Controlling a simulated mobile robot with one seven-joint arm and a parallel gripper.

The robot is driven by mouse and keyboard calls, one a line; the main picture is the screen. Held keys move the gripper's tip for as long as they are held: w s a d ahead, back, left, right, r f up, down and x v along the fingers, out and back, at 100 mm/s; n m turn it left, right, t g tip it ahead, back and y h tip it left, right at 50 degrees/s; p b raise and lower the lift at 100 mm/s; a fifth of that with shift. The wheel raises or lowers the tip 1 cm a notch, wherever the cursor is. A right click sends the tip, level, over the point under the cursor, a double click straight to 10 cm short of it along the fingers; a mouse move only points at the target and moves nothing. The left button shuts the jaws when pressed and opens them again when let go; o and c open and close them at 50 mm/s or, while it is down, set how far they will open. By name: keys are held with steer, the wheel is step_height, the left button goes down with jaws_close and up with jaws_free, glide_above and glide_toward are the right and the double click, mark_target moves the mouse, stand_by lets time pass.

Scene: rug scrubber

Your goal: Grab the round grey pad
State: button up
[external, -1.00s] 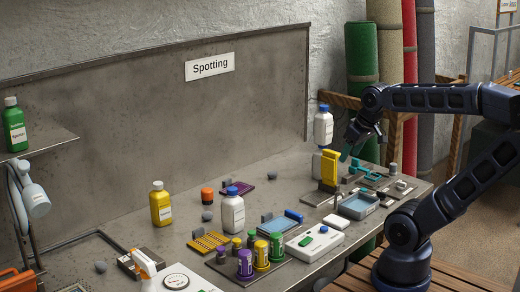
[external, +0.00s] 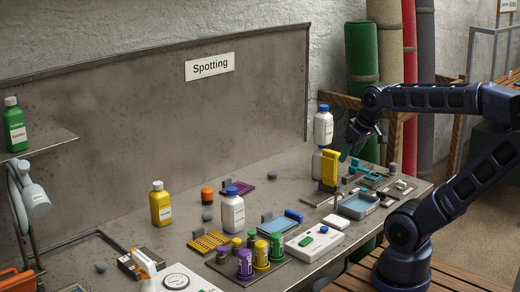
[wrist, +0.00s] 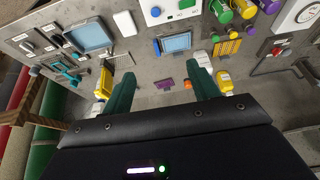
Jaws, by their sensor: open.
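I cannot tell which is the round grey pad. My gripper (external: 352,148) is over the back right of the bench, by the yellow stand. Its two green fingers (wrist: 150,62) are apart with nothing held between them.
A yellow stand (external: 329,168) and white bottles stand close to my gripper. Blue trays (external: 358,206), a white device (external: 314,241), lidded pots and a yellow bottle (external: 161,205) crowd the front and middle. The bench along the backsplash is mostly clear.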

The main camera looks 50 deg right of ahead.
steer(key=w+d+f+m+h, duration=0.2)
steer(key=w+d+m, duration=0.2)
steer(key=w+d, duration=1.45)
steer(key=m+g+h, duration=0.1)
steer(key=m, duration=0.4)
glide_toward(393, 166)
steer(key=x, duration=0.6)
steer(key=shift+s+d+f, duration=0.15)
steer(key=shift+d, duration=0.2)
steer(key=shift+w+d+r+x, duration=0.1)
steer(key=shift+x, duration=0.75)
steer(key=shift+w+d+r+x, duration=0.1)
steer(key=shift+w+x, duration=0.05)
steer(key=shift+x, duration=0.75)
steer(key=shift+w+d+x, duration=0.1)
steer(key=shift+x, duration=0.75)
steer(key=c, duration=1.1)
steer(key=shift+r, duration=0.1)
